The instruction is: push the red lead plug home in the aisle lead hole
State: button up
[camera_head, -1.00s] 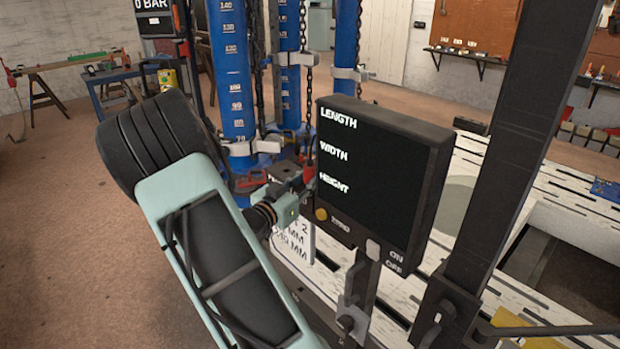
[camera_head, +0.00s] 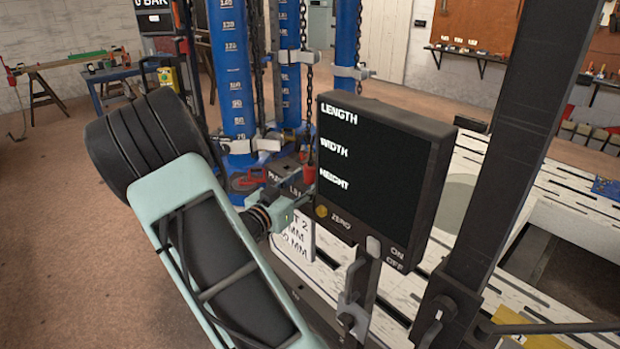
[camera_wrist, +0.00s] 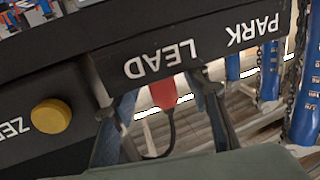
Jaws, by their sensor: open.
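The red lead plug (camera_wrist: 163,93) shows in the wrist view at the edge of a black bar marked LEAD and PARK, next to the word LEAD. A dark lead runs from it. In the head view a red piece (camera_head: 309,174), apparently the plug, sits beside the left edge of the display box. My gripper (camera_wrist: 153,88) is open, with one finger on each side of the plug. I see no clear contact. My gripper's wrist (camera_head: 268,214) is left of the box in the head view. The lead hole is hidden, so I cannot tell how deep the plug sits.
The display box (camera_head: 375,165) stands close to my gripper's right. Its yellow ZERO button (camera_wrist: 51,116) shows in the wrist view. Blue posts (camera_head: 232,85) and hanging chains rise behind. A dark upright beam (camera_head: 505,150) stands at the right. The floor at left is open.

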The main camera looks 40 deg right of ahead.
jog(key=v, duration=1)
jog(key=shift+r, duration=0.1)
